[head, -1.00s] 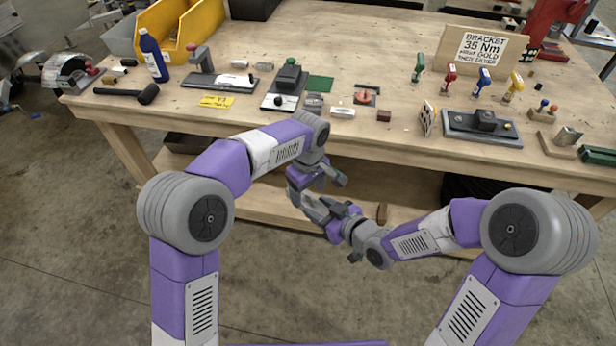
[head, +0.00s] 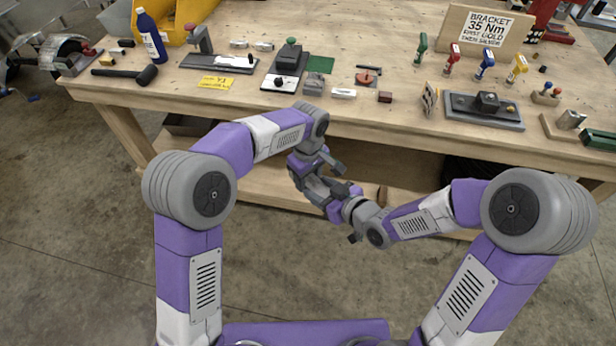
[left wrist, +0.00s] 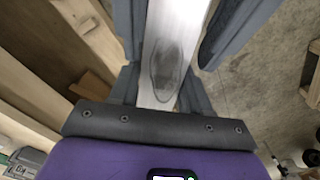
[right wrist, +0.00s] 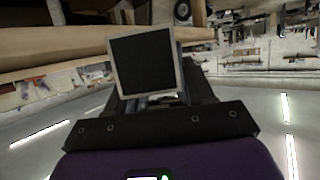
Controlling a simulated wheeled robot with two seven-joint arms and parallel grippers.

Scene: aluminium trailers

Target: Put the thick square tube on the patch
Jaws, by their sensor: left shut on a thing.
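The thick square tube (left wrist: 172,50) is bare grey metal with a dark oval mark on its face. In the left wrist view it lies between my left gripper's fingers (left wrist: 165,90), which are shut on it. The right wrist view shows its square open end (right wrist: 143,62), dark inside with a light rim. My right gripper (head: 334,192) faces my left gripper (head: 314,178) in front of the bench. Its fingers stand apart around the tube, with a gap on one side.
The wooden bench (head: 390,65) carries a black fixture with a green knob (head: 287,62), small blocks, a hammer (head: 128,75), a blue bottle (head: 150,38) and coloured-handled tools (head: 485,64). Its front edge lies beyond my grippers. A lower shelf (head: 260,186) runs beneath.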

